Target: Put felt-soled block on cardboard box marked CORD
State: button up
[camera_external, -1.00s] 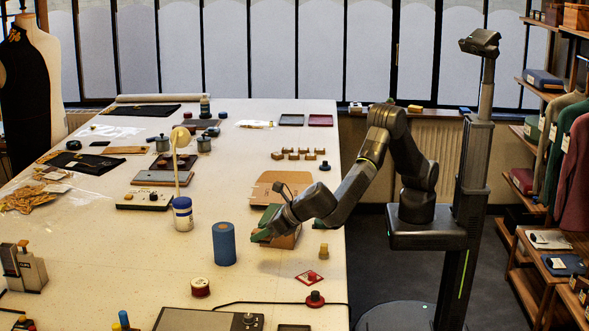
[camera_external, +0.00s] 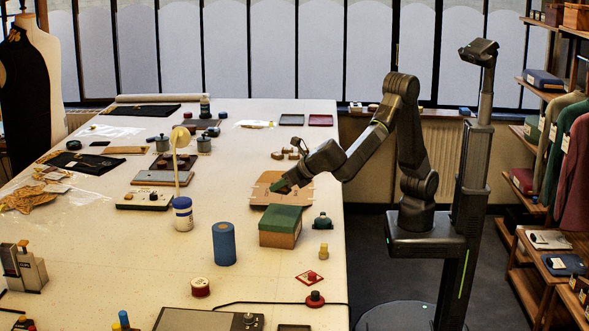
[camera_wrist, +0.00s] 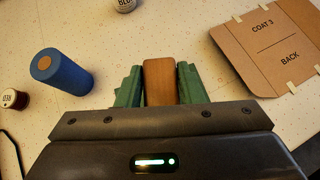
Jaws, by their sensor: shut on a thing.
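My gripper (camera_wrist: 160,85) has green fingers shut on a brown block (camera_wrist: 160,82), with one finger on each side of it. Any felt on its underside is hidden. In the external view my gripper (camera_external: 281,187) shows above the table, in front of the flat cardboard piece; the block cannot be made out there. A cardboard box with a green top (camera_external: 280,228) stands on the table, lower in the picture than the gripper. I cannot read any CORD marking on it. In the wrist view I cannot make this box out.
The flat cardboard marked COAT 3 BACK (camera_wrist: 272,45) lies right in the wrist view. A blue roll (camera_external: 224,244) and a white-and-blue jar (camera_external: 183,214) stand left of the green-topped box. A dark teal item (camera_external: 322,221) and a small yellowish piece (camera_external: 323,250) are to its right.

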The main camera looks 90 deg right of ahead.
notch_tip(320, 180, down, 8)
jog(key=shift+r, duration=0.15)
dwell(0.3)
jog(key=o, duration=1)
jog(key=shift+c, duration=0.2)
jog(key=v, duration=1.2)
